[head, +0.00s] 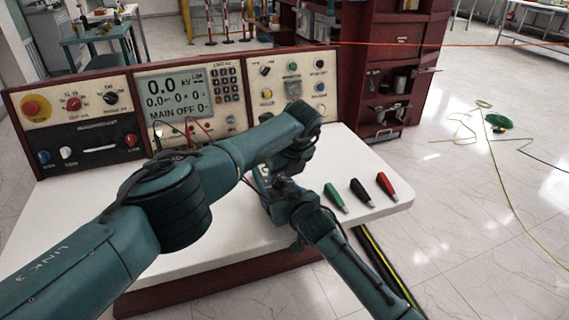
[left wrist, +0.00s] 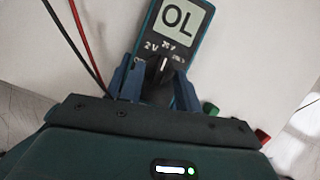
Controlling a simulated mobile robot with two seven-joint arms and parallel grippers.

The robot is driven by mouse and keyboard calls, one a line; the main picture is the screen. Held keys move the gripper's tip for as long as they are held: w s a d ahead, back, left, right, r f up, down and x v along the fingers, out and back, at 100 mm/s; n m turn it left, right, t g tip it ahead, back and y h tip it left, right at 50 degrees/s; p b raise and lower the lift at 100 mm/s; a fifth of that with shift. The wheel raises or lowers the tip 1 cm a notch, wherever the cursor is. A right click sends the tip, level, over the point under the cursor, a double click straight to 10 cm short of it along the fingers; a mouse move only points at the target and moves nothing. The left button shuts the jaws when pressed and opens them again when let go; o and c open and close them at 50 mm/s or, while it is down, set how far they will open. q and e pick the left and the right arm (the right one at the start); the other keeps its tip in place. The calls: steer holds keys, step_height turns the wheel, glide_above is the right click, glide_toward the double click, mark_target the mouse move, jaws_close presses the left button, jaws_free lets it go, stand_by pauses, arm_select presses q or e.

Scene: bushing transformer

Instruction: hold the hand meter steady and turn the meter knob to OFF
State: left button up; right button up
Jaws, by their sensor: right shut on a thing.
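The hand meter (left wrist: 178,22) shows in the left wrist view, with a blue case and "OL" on its grey screen. Its black knob (left wrist: 158,68) stands below the screen, beside the markings "2V". My left gripper (left wrist: 157,84) is open, with its fingers to either side of the knob; I cannot tell whether they touch it. In the head view my arms hide most of the meter. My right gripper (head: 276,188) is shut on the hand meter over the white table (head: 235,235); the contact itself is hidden.
A control console (head: 190,90) with a lit display stands along the table's back. Green (head: 334,196), black (head: 361,192) and red (head: 387,184) clips lie at the right. Red and black leads (left wrist: 82,35) run beside the meter. The table's front left is clear.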

arm_select(q)
steer(key=v, duration=1.2)
